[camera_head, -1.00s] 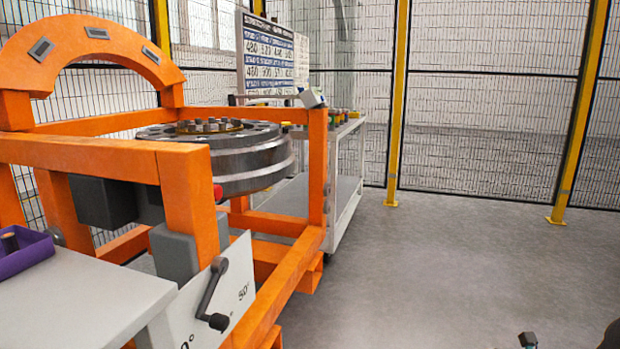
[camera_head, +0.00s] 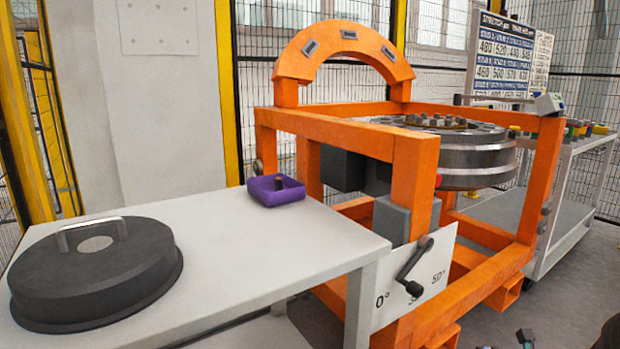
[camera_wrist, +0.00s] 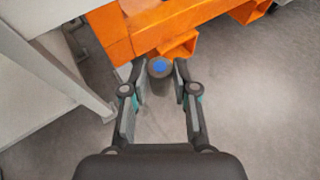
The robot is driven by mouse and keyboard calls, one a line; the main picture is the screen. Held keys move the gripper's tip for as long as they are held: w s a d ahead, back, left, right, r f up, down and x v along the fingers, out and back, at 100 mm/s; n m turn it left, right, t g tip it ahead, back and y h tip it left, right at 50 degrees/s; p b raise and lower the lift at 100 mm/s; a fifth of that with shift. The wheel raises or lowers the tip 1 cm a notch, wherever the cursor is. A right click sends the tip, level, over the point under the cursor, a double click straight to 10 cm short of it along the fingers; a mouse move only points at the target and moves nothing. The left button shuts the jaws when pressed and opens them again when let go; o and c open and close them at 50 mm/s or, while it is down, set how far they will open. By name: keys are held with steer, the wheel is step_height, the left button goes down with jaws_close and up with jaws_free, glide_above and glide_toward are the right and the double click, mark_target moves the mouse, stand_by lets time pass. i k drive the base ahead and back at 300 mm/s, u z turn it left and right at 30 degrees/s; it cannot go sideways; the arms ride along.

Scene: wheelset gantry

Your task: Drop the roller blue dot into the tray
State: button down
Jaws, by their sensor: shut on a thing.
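The roller with the blue dot (camera_wrist: 160,67) is a dark cylinder held upright between the fingertips of my gripper (camera_wrist: 158,78) in the wrist view. My gripper is shut on it, above the grey floor and apart from any surface. The purple tray (camera_head: 279,198) sits on the white table at its back right corner in the head view. The tray is not in the wrist view. In the head view only small dark parts show at the bottom right edge, and I cannot tell the roller there.
The white table (camera_head: 240,250) carries a large dark round lid with a handle (camera_head: 95,268) at left. An orange gantry frame (camera_head: 412,190) with a heavy metal wheel (camera_head: 455,155) stands right of the table. A crank (camera_head: 413,268) juts from its front. A trolley (camera_head: 570,180) stands behind.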

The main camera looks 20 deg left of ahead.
mark_target(283, 199)
steer(key=u, duration=1.05)
